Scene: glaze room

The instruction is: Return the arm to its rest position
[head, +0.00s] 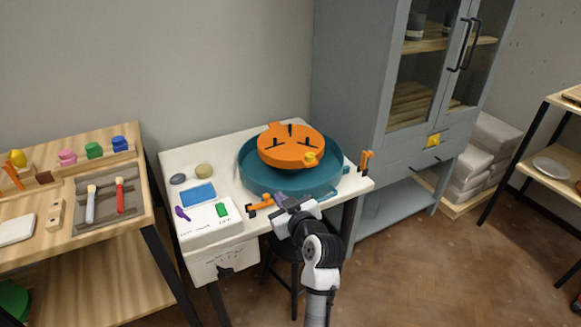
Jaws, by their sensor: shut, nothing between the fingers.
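My arm reaches up from the bottom of the head view, folded in front of the white work table (168,165). My gripper (279,196) is at the table's front edge, close to the near rim of the teal basin (249,179). It is small in the picture, and its fingers are shut with nothing held. An orange tool (261,204) lies just left of the fingertips; I cannot tell whether they touch. An orange round disc (276,150) with dark slots and a small yellow piece (311,158) sits over the basin.
A blue sponge (198,194), a green block (222,210) and stones lie on the table's left side. A wooden bench (100,239) with brushes stands left. A grey cabinet (358,110) stands behind right. The floor (430,270) right of my arm is clear.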

